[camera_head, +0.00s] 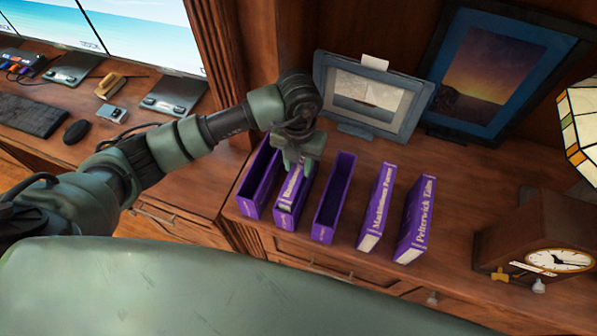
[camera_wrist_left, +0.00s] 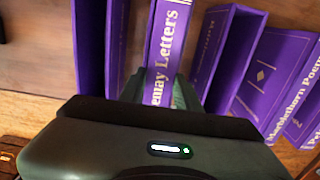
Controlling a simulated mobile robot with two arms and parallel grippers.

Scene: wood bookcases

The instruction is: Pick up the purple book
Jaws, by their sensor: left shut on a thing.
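The purple book (camera_head: 291,193) with white spine lettering stands upright, second from the left in a row on the wooden surface. In the left wrist view the same book (camera_wrist_left: 167,45) reads "Letters". My left gripper (camera_head: 297,163) comes down from above and is shut on the top of this book. The gripper body hides part of the book in both views. I cannot tell whether the book is clear of the purple case around it. My right gripper is not in view.
Open, empty-looking purple cases stand at the left (camera_head: 258,185) and right (camera_head: 333,200) of the held book. Two more purple books, "Marblethorn Poems" (camera_head: 377,210) and "Pelterwick Tales" (camera_head: 415,222), stand further right. Picture frames (camera_head: 372,95) stand behind; a wooden clock (camera_head: 540,240) is at right.

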